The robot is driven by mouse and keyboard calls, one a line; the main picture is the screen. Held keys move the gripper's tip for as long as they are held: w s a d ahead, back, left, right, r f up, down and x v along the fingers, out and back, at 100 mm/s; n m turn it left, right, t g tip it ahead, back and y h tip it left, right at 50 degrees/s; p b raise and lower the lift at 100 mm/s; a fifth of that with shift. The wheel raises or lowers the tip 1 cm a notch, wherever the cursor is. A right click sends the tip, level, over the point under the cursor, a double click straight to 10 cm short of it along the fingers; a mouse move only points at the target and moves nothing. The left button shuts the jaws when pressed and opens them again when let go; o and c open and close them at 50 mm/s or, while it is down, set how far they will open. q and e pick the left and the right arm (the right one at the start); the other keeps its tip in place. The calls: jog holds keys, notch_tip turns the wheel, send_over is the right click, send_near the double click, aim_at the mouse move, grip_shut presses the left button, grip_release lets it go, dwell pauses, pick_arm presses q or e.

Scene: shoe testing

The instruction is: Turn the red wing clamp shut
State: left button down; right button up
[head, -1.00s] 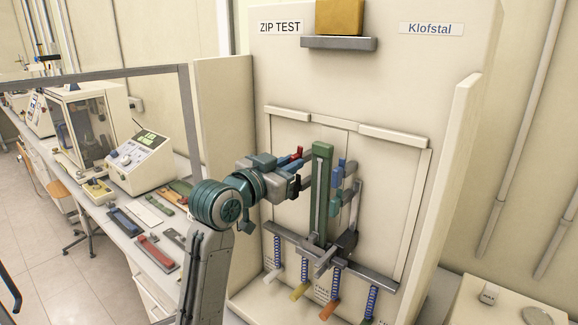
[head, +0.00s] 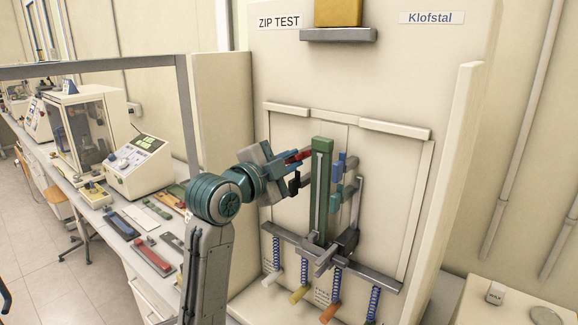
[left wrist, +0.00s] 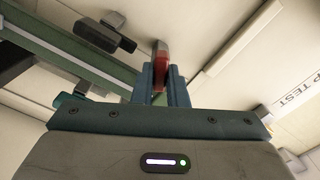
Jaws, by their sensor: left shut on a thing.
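The red wing clamp (head: 299,156) sits at the upper left side of the upright green post (head: 321,190) on the zip test machine. My left gripper (head: 303,162) comes to it from the left and is shut on it. In the left wrist view the red wing (left wrist: 160,57) stands between the two blue-grey fingers of my left gripper (left wrist: 160,84). The fingers hide its lower part. How far the clamp is turned cannot be told.
Blue (head: 340,165) and teal (head: 335,197) parts sit right of the post. A grey crossbar (head: 372,275) with several springs and coloured handles is below. Side panels flank the machine. A bench (head: 115,255) with instruments stands at the left.

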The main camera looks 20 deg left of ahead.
pick_arm(q)
jog(key=m+b, duration=0.2)
jog(key=m, duration=0.3)
jog(key=shift+f+m, duration=0.15)
jog(key=shift+m, duration=0.15)
dwell(0.5)
jog(key=c, duration=1.4)
grip_release()
jog(key=shift+c, duration=0.2)
jog(key=shift+s+a+b, duration=0.1)
jog(key=shift+s+b, duration=0.2)
jog(key=b+v, duration=0.4)
jog(key=v, duration=0.6)
